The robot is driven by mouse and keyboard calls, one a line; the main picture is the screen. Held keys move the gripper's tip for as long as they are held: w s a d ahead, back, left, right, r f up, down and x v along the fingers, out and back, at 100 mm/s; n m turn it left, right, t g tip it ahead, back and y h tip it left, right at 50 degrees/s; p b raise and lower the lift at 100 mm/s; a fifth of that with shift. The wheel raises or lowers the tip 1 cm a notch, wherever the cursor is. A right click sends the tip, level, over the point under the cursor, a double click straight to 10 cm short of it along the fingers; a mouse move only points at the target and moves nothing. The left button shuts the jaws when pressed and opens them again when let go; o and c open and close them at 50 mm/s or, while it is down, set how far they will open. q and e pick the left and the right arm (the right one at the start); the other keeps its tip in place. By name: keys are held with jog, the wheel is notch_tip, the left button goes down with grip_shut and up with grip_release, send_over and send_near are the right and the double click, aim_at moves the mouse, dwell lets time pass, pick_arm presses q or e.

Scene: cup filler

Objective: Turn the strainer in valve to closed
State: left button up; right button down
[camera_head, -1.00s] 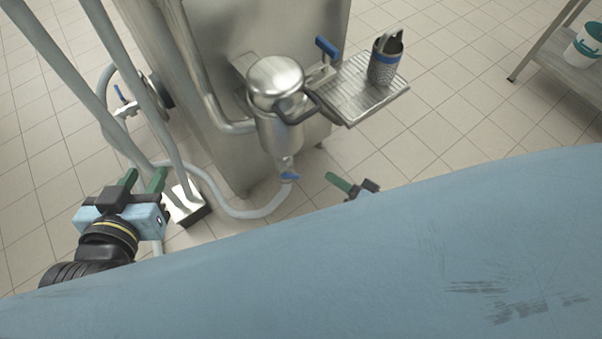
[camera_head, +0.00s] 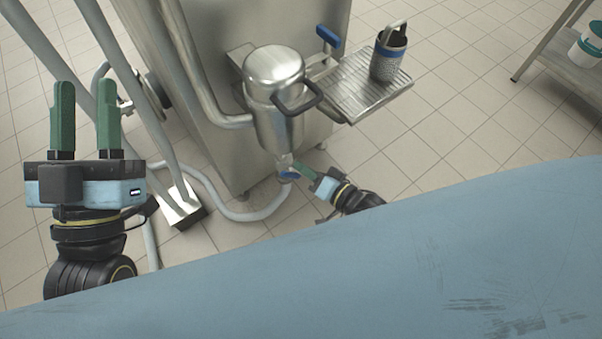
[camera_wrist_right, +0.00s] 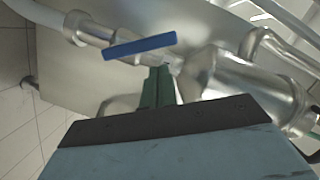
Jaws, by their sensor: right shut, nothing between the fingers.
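A valve with a blue lever (camera_head: 289,175) sits under the steel strainer housing (camera_head: 275,95), where a grey hose joins. In the right wrist view the blue lever (camera_wrist_right: 140,46) lies across the picture, its right end slightly higher, at an angle to the pipe. My right gripper (camera_head: 307,170) is just right of this lever. Its green fingers (camera_wrist_right: 158,72) are shut and empty, tips just below the lever in the wrist view. I cannot tell whether they touch it. My left gripper (camera_head: 86,100) is open and empty, fingers pointing up, far left of the valve.
Another blue-handled valve (camera_head: 328,37) is at the housing's upper right, beside a drip tray (camera_head: 350,100) holding a perforated basket (camera_head: 389,62). A steel cabinet (camera_head: 225,150) stands behind. The grey hose (camera_head: 240,216) curves along the tiled floor. A shelf (camera_head: 560,75) stands far right.

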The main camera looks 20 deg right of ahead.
pick_arm(q)
jog(key=shift+s+a+r+t, duration=0.1)
jog(key=shift+s+r+t, duration=0.15)
jog(key=shift+t, duration=0.25)
pick_arm(e)
jog(key=shift+s+a+f, duration=0.2)
jog(key=shift+a+f, duration=0.15)
jog(key=shift+a, duration=0.15)
pick_arm(q)
jog(key=shift+w, duration=0.1)
jog(key=shift+w+a+f+g+y+p, duration=0.1)
jog(key=shift+a+f+g+y+p, duration=0.25)
jog(key=shift+g, duration=0.25)
pick_arm(e)
jog(key=shift+s+a+n, duration=0.1)
jog(key=shift+a+n, duration=0.05)
jog(key=shift+n, duration=0.15)
pick_arm(q)
jog(key=shift+f, duration=0.1)
